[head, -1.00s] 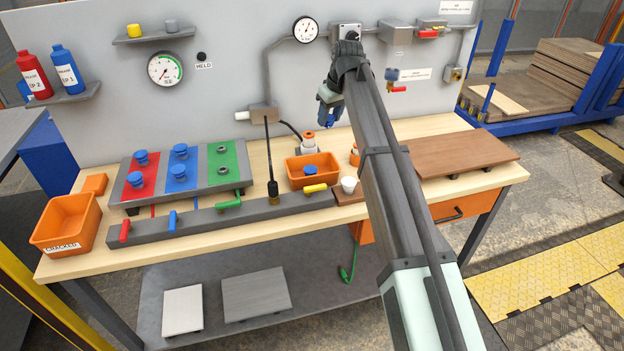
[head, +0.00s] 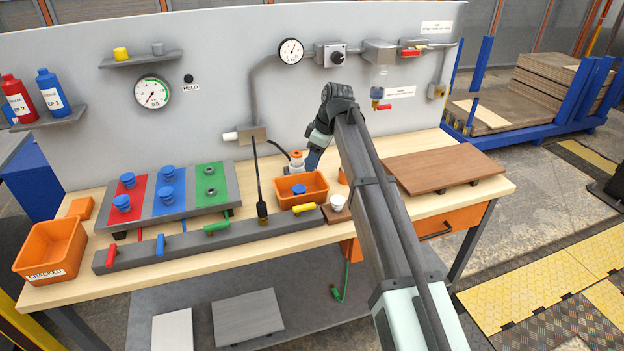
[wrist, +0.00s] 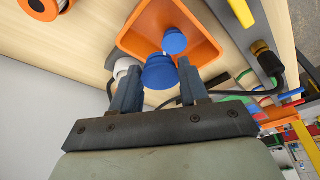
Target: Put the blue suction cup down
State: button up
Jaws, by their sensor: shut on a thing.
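My gripper (head: 313,160) is low at the back right of the small orange bin (head: 316,194) in the head view. In the wrist view my gripper (wrist: 160,70) is shut on a blue suction cup (wrist: 159,74), held between its two dark fingers. The held cup cannot be made out in the head view. Another blue suction cup (head: 299,189) lies in the orange bin; it also shows in the wrist view (wrist: 175,41). In the wrist view the held cup overlaps the orange bin (wrist: 150,22); I cannot tell whether they touch.
A board with red, blue and green strips (head: 172,200) bears several cups at the left. A grey bar with coloured levers (head: 185,243) runs along the front. A white cup (head: 338,202) stands right of the bin. A brown board (head: 440,170) lies at the right.

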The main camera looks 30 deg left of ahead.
jog(key=shift+f, duration=3.1)
jog(key=shift+f, duration=0.6)
jog(key=o, duration=0.9)
jog(key=v, duration=1.3)
jog(key=shift+a+r, duration=0.15)
